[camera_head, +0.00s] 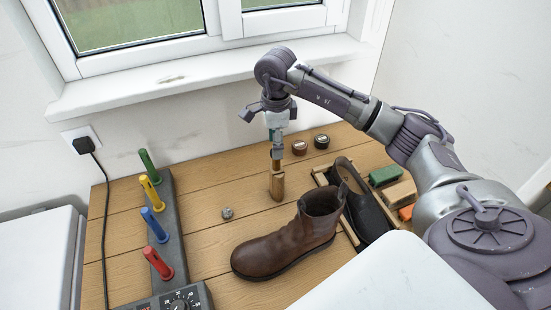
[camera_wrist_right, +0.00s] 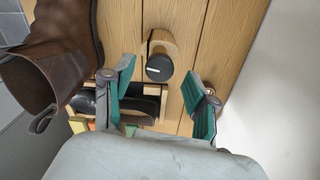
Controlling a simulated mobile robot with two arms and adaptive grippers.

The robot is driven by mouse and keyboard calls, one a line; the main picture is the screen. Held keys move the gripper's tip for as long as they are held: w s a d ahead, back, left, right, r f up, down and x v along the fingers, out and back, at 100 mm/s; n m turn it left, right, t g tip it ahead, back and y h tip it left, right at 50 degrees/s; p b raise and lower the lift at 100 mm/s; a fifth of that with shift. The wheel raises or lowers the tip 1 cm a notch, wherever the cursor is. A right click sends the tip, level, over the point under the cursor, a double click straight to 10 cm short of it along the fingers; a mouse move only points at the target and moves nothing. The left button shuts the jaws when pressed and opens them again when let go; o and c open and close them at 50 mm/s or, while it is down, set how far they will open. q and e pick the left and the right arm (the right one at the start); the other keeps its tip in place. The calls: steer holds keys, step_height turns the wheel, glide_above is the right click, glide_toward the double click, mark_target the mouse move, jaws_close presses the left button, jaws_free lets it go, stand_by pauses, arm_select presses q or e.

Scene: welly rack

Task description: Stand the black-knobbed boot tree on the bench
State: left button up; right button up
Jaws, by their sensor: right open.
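The boot tree (camera_head: 277,187) is a pale wooden block standing upright on the wooden bench (camera_head: 215,240), behind the brown boot (camera_head: 290,240) and apart from it. Its black knob (camera_wrist_right: 159,68), with a white mark, shows from above in the right wrist view; in the head view my gripper largely hides it. My right gripper (camera_head: 277,152) points down just above the boot tree. Its teal-padded fingers are spread in the right wrist view (camera_wrist_right: 160,74), apart from the knob, with nothing held. My left gripper is not in view.
An open wooden tray (camera_head: 350,232) right of the boot holds a black item, with green, tan and orange blocks nearby. Two round tins (camera_head: 299,147) stand behind. A rack with coloured pegs (camera_head: 169,215) stands left. A small grey disc (camera_head: 227,213) lies on clear bench between.

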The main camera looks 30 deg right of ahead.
step_height(320, 180, up, 6)
steer(key=shift+r+b, duration=0.25)
steer(key=shift+b, duration=0.6)
